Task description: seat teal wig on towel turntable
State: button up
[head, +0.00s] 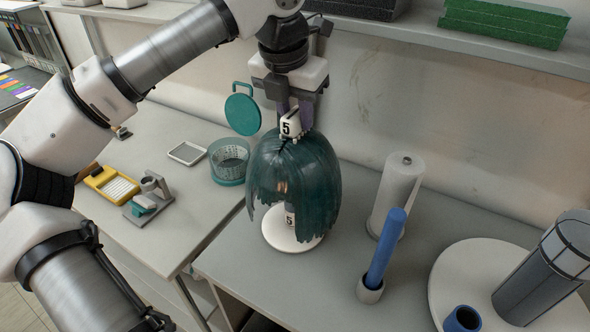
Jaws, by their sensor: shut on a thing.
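The teal wig (318,182) hangs upright below my gripper (293,118). My gripper points down and is shut on the white block marked 5 at the wig's crown. Under the wig is a round white base (290,238) with a short post, also marked 5 (290,217), seen through the opening in the strands. The wig surrounds the upper part of this post. Its inside is mostly hidden, so I cannot tell whether it rests on the post. A white towel roll (398,190) stands upright to the right, apart from the wig.
A blue rod stands in a grey cup (370,290) in front of the roll. A large white disc (470,262) at right carries a dark cylinder (545,270) and a blue cup (462,319).

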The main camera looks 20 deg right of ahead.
jog(key=shift+r, duration=0.1)
jog(key=shift+r+p, duration=2.9)
jog(key=shift+r, duration=1.4)
notch_tip(320, 180, up, 10)
jog(key=shift+r, duration=1.9)
jog(key=shift+s+d, duration=0.1)
